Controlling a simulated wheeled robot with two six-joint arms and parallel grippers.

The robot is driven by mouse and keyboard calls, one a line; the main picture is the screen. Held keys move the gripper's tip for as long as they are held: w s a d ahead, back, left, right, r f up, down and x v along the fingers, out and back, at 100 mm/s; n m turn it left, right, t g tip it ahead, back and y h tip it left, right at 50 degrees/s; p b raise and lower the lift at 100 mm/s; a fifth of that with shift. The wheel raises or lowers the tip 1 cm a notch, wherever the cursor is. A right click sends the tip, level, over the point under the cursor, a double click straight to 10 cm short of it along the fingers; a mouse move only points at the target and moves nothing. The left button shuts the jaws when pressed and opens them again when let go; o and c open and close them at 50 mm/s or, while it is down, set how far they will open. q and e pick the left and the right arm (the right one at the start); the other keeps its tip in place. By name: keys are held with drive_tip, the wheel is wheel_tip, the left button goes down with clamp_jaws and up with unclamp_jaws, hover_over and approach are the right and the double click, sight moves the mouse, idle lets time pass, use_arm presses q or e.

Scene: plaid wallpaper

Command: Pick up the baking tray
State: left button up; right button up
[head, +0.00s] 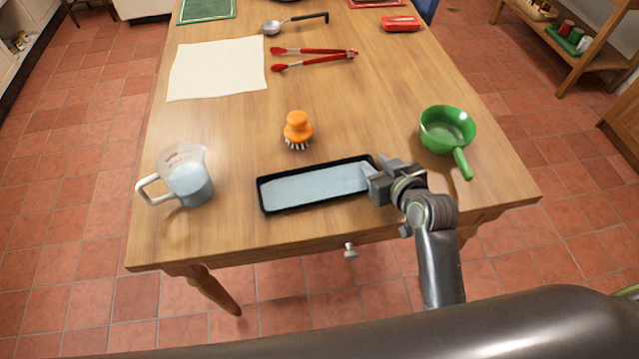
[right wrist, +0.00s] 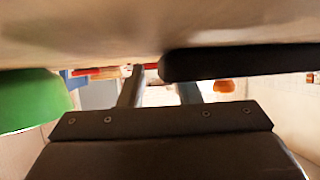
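The baking tray (head: 262,197), black-rimmed with a pale blue-grey inside, lies flat on the wooden table near its front edge. My right gripper (head: 369,171) is at the tray's right end, low over the table. In the right wrist view, the two fingers (right wrist: 160,82) stand apart with a visible gap between them. The tray's dark edge (right wrist: 250,61) begins by the gap and runs right, past one finger. I cannot tell whether a finger touches it. My left gripper is not in view.
A green saucepan (head: 441,138) stands right of my right gripper. An orange brush (head: 298,128) is behind the tray, and a measuring jug (head: 188,180) is to its left. Red tongs (head: 310,54) and a cream cloth (head: 216,70) lie farther back on the table (head: 390,90).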

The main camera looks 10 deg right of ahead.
drive_tip(key=shift+c, duration=0.3)
clamp_jaws()
drive_tip(key=shift+r, duration=0.1)
